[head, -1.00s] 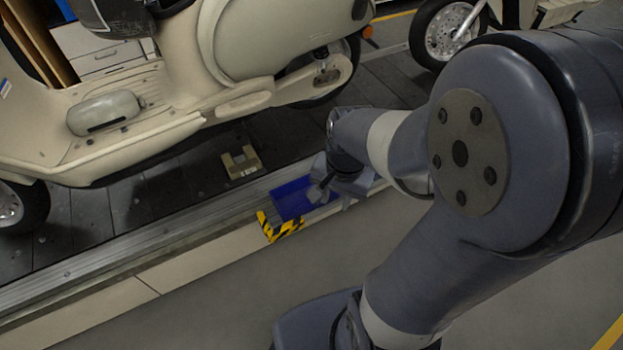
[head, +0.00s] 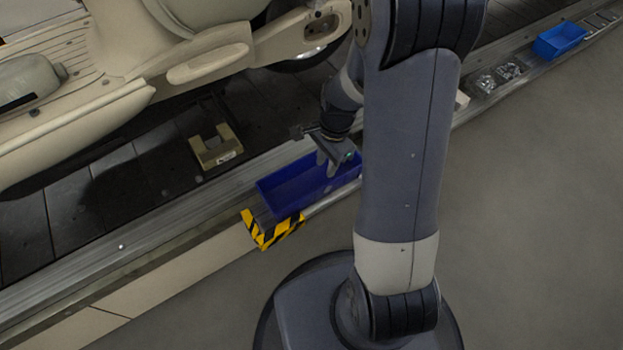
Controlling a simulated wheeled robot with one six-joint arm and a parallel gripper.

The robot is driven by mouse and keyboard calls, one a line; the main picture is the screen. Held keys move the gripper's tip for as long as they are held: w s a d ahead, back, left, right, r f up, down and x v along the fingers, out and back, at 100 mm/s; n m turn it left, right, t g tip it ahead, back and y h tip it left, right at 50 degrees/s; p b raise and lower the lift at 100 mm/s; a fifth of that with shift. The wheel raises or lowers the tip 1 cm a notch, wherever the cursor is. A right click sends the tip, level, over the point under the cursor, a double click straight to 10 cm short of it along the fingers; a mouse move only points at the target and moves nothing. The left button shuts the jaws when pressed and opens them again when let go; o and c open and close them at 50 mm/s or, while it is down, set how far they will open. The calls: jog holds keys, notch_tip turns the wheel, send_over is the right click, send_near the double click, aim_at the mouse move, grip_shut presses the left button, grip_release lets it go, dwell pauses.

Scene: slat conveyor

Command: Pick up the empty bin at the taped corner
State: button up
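The dark blue bin (head: 283,193) sits on the metal ledge beside the conveyor. Its visible inside looks empty. Yellow-and-black tape (head: 273,231) marks the ledge corner at its near left end. My gripper (head: 328,168) is over the right part of the bin, with its fingers pointing down toward the inside. The fingers are small and dark, so their gap and any contact with the bin are unclear. My arm hides the area at the bin's right end.
A cream scooter (head: 215,60) stands on the dark slat conveyor behind. A beige block (head: 215,147) lies on the slats near the bin. The grey floor in front is clear.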

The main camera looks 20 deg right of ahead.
aim_at(323, 187)
jog(key=f+b, duration=0.1)
jog(key=f, duration=0.2)
jog(key=f+b, duration=0.2)
jog(key=f, duration=0.2)
jog(key=a+f+b, duration=0.1)
jog(key=f, duration=0.2)
jog(key=shift+s+f+b, duration=0.15)
jog(key=shift+s+b, duration=0.15)
grip_shut()
